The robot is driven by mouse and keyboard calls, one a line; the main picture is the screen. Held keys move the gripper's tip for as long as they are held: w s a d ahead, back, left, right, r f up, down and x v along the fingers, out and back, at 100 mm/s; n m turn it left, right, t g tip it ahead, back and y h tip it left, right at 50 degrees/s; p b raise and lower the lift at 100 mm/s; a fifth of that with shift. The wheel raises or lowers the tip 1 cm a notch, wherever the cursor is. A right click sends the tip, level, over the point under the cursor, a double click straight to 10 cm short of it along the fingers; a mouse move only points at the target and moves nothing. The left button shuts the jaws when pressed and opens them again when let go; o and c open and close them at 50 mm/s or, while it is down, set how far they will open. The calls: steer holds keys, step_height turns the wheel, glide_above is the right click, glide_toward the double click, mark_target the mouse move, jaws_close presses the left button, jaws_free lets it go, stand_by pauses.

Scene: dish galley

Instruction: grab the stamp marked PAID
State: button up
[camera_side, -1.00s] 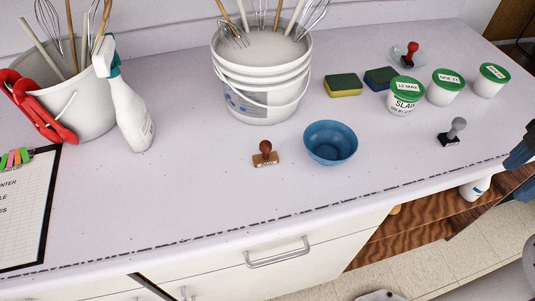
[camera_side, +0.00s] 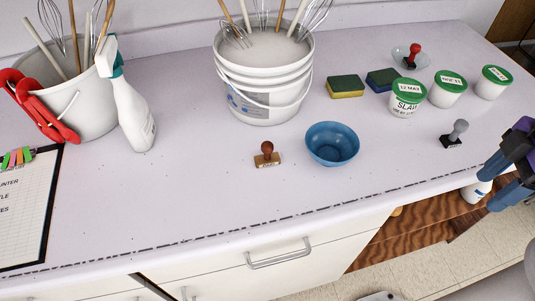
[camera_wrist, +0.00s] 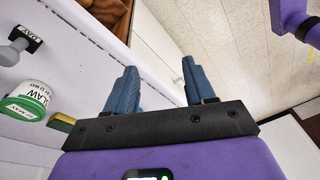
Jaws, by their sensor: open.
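Three stamps stand on the counter in the side view: a brown wooden one (camera_side: 266,154) left of the blue bowl, a grey-handled one with a black base (camera_side: 454,134) at the right, and a red-handled one (camera_side: 414,56) at the back on a clear dish. Their labels are too small to read in the side view. I cannot tell which is marked PAID. My gripper (camera_side: 495,180) is open and empty past the counter's front edge, nearest the grey-handled stamp; its fingers also show in the wrist view (camera_wrist: 160,68).
Green-lidded tubs (camera_side: 406,98) stand behind the grey-handled stamp, with sponges (camera_side: 345,87) to their left. A blue bowl (camera_side: 332,144), a white bucket (camera_side: 262,92) with whisks and a spray bottle (camera_side: 132,110) stand farther left.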

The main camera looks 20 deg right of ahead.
steer(key=w+a+f+m+t+y, duration=0.1)
steer(key=w+a+f+y, duration=0.1)
steer(key=a, duration=0.6)
steer(key=w+a+f+m+t+y, duration=0.1)
steer(key=w+a+y, duration=0.2)
steer(key=a, duration=0.5)
steer(key=m+t, duration=0.4)
steer(key=t, duration=0.5)
glide_toward(271, 147)
steer(key=shift+x, duration=5.6)
jaws_close()
